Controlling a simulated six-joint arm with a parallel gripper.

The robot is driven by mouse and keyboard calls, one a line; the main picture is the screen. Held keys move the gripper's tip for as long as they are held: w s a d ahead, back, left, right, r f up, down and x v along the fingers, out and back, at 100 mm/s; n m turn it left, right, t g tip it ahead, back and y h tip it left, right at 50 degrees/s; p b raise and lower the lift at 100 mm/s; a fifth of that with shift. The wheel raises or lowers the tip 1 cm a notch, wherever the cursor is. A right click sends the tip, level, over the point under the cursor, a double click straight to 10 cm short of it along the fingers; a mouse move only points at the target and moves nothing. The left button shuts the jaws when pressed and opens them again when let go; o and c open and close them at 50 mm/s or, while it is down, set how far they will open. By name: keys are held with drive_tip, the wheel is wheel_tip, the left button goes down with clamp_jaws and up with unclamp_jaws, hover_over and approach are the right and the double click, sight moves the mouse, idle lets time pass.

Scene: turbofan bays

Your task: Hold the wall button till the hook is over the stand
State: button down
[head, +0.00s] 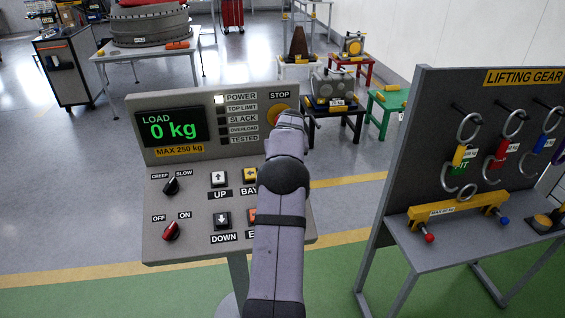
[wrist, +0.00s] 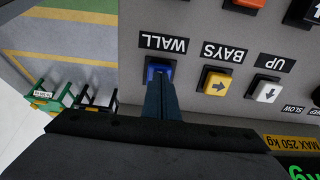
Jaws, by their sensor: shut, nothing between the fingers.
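The wall button (wrist: 158,68) is a blue button under the "WALL" label (wrist: 162,44) in the wrist view. My gripper (wrist: 161,84) is shut and empty, its fingertips at the button and covering part of its face. I cannot tell how far the button is pressed in. In the head view my arm hides the wall button and my fingertips. No hoist hook is seen in either view. Several small stands are at the back, including a black one (head: 347,122) and a red one (head: 366,66); I cannot tell which is the task's stand.
The control panel (head: 160,215) has yellow BAYS (wrist: 217,84) and white UP (wrist: 265,91) buttons beside the wall button. Its display (head: 171,127) reads 0 kg, and the POWER lamp (head: 219,99) is lit. A lifting gear rack (head: 430,120) stands at the right.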

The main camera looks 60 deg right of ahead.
drive_tip(key=shift+f, duration=0.25)
